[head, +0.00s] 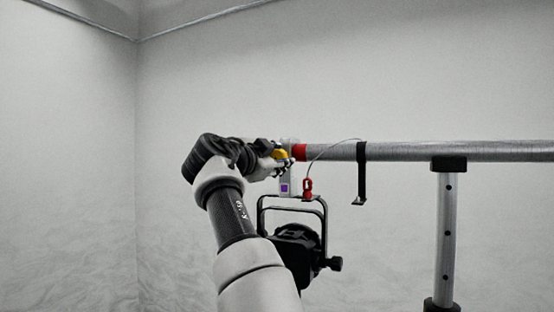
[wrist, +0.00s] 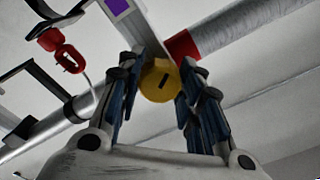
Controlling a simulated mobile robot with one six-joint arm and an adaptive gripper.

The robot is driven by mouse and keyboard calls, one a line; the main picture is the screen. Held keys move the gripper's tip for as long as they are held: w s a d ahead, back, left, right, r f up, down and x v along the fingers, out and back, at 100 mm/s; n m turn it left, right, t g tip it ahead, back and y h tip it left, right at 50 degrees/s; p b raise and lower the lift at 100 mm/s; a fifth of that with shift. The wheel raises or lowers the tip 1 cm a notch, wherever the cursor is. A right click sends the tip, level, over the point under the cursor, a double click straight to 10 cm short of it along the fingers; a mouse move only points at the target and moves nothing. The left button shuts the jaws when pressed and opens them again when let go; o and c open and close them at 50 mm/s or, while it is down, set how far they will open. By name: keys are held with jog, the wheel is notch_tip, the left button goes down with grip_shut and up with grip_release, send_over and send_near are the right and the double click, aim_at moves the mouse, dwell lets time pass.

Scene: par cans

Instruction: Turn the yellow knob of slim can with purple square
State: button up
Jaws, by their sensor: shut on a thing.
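The slim can (head: 297,243) is black and hangs from a horizontal pipe by a frame-like yoke and a clamp. A purple square (head: 284,188) marks the pale clamp plate; the square also shows at the top of the wrist view (wrist: 117,6). The yellow knob (head: 281,154) sits at the clamp near the pipe's end. In the wrist view the yellow knob (wrist: 159,82), with a dark slot on its face, lies between the fingertips. My gripper (head: 284,158) reaches it from the left and is shut on it. The fingers cover the knob's sides.
A red carabiner (head: 307,187) on a cable and a black strap (head: 361,172) hang nearby.

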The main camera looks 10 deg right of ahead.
jog(key=m, duration=0.3)
jog(key=shift+m, duration=0.4)
jog(key=m, duration=0.4)
jog(key=shift+r+m+p, duration=0.1)
jog(key=shift+m+p, duration=0.2)
jog(key=m, duration=0.4)
jog(key=shift+m, duration=2.2)
jog(key=o, duration=1.1)
jog(key=shift+c, duration=0.2)
